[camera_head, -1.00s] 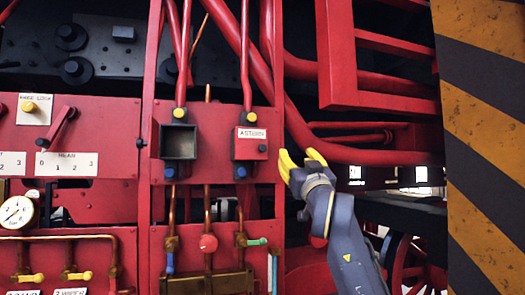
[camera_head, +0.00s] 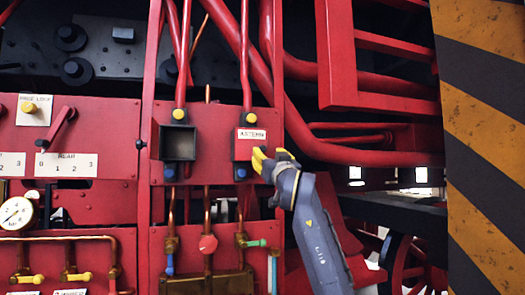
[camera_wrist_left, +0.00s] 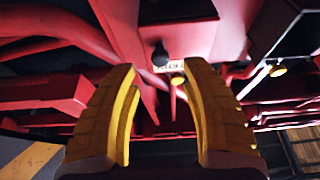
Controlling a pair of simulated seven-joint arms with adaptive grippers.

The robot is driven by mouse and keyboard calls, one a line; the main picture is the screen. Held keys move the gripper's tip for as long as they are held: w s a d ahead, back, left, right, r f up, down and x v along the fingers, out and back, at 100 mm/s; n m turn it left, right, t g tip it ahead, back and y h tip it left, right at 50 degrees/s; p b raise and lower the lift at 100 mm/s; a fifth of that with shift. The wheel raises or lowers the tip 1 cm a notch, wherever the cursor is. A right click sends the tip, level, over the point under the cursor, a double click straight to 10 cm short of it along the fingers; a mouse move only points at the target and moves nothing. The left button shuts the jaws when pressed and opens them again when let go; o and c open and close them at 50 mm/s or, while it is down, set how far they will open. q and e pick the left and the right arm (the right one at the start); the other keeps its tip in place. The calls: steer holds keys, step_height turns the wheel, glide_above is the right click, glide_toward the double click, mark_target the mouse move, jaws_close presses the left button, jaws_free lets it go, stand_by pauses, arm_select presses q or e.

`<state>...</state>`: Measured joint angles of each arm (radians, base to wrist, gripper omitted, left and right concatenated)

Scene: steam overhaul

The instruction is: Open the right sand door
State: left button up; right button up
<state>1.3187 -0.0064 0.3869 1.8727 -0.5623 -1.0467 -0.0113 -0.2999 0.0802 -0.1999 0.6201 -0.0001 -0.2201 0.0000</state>
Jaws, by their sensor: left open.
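The right sand door (camera_head: 250,143) is a small red panel with a white label, shut on its dark box. Its dark knob is hidden in the head view behind my left gripper (camera_head: 266,162). The left sand box (camera_head: 178,143) beside it stands open, showing a dark inside. In the left wrist view, a dark knob (camera_wrist_left: 160,54) shows beyond and between the yellow fingertips of my left gripper (camera_wrist_left: 158,68), with a white label (camera_wrist_left: 172,66) near it. The fingers are apart and empty. I cannot tell whether they touch the door. My right gripper is not in view.
Red pipes (camera_head: 310,145) run just right of the door. Copper pipes with valves (camera_head: 207,243) sit below. A black-and-yellow striped post (camera_head: 485,150) stands at far right. A panel with a red lever (camera_head: 62,128) lies left.

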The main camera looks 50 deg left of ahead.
mark_target(263, 150)
arm_select(q)
steer(key=shift+x, duration=3.3)
steer(key=shift+c, duration=0.4)
jaws_close()
